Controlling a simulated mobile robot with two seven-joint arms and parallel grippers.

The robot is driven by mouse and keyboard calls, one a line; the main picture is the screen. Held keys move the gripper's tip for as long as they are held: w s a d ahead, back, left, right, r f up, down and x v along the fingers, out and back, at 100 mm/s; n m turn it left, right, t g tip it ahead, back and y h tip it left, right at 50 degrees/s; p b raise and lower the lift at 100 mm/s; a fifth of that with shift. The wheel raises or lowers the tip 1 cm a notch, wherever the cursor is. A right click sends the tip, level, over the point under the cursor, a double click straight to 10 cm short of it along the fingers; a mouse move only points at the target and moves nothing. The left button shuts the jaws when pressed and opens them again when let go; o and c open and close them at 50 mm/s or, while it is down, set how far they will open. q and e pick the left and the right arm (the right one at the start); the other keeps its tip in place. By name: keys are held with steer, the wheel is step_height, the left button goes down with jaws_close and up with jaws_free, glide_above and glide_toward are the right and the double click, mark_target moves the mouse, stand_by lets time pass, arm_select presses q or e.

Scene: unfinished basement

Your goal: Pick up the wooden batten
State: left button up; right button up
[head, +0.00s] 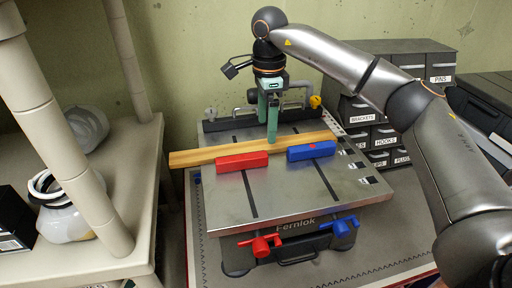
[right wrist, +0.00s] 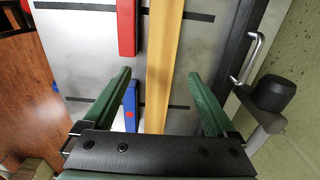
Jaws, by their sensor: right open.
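The wooden batten (head: 220,151) lies across the metal table of a Fernlok machine (head: 270,200), behind a red block (head: 242,161) and a blue block (head: 311,151). Its left end sticks out past the table edge. My right gripper (head: 271,136) points down over the batten, near its middle. In the right wrist view the batten (right wrist: 163,70) runs between the two open green fingers (right wrist: 160,82), with the blue block (right wrist: 131,105) also between them. I cannot tell how far the fingertips are above the table. My left gripper is not in view.
Beige shelving (head: 125,210) with a white jar (head: 68,215) stands at the left. Grey labelled drawers (head: 385,110) stand behind right. A rail (head: 225,124) runs along the table's back edge. The table's front is clear.

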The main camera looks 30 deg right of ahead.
mark_target(267, 144)
step_height(267, 144, down, 5)
steer(key=shift+d+f+p, duration=0.1)
steer(key=shift+d+p, duration=0.05)
steer(key=shift+p, duration=0.15)
steer(key=shift+c, duration=0.2)
jaws_close()
stand_by(0.4)
